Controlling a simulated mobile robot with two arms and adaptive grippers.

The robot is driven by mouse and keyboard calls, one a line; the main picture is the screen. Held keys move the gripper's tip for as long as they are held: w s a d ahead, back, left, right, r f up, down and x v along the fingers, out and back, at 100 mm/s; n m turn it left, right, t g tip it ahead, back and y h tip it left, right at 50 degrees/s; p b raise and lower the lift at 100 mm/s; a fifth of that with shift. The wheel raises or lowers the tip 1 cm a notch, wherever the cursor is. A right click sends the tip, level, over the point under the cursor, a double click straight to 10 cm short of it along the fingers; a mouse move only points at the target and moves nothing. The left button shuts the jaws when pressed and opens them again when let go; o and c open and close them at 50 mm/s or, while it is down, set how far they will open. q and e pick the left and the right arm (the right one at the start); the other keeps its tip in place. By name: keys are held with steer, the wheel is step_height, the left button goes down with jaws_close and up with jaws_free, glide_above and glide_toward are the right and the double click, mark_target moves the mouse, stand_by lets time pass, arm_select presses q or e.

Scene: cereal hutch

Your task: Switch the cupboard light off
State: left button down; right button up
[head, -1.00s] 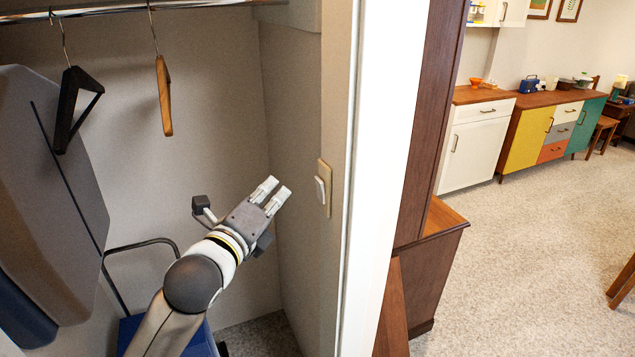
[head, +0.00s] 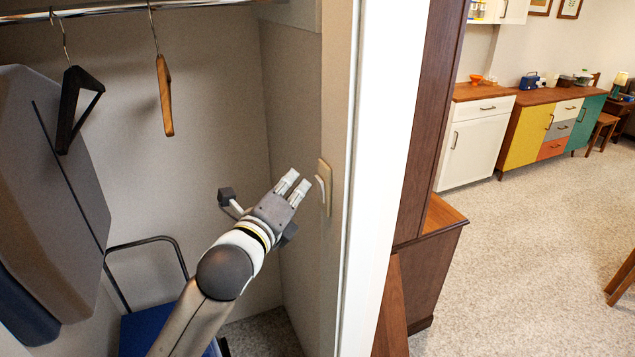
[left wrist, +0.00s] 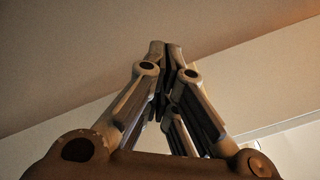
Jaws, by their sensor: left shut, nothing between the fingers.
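The light switch (head: 325,188) is a cream plate with a white rocker on the cupboard's right side wall, near the door opening. My left gripper (head: 298,180) is shut and empty, just left of the switch. Its fingertips point up and right, close to the rocker; I cannot tell whether they touch it. The left wrist view shows the closed fingers (left wrist: 165,50) meeting at the tips against a plain wall, with the switch not visible there. The cupboard interior looks lit, but the lamp is not in view. My right gripper is not in view.
A dark hanger (head: 78,105) and a wooden hanger (head: 164,95) hang from the rail (head: 110,12). A folded grey board (head: 50,190) leans at the left, near a blue step (head: 140,333). The white door frame (head: 378,150) stands right of the switch.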

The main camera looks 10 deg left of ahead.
arm_select(q)
steer(key=shift+w+d, duration=0.1)
stand_by(0.8)
steer(key=shift+w+d+p, duration=0.15)
steer(key=shift+d+p, duration=0.1)
steer(key=shift+p, duration=0.1)
steer(key=shift+w+d+r, duration=0.1)
steer(key=shift+w+d, duration=0.1)
steer(key=shift+d, duration=0.1)
stand_by(0.7)
steer(key=shift+a, duration=0.1)
steer(key=shift+s+a+p, duration=0.5)
steer(key=shift+a, duration=0.1)
steer(key=shift+s+a+f, duration=0.2)
steer(key=shift+s+a, duration=0.5)
steer(key=shift+a, duration=0.35)
steer(key=shift+s+a+f, duration=0.2)
steer(key=shift+s+a, duration=0.45)
steer(key=shift+a, duration=0.35)
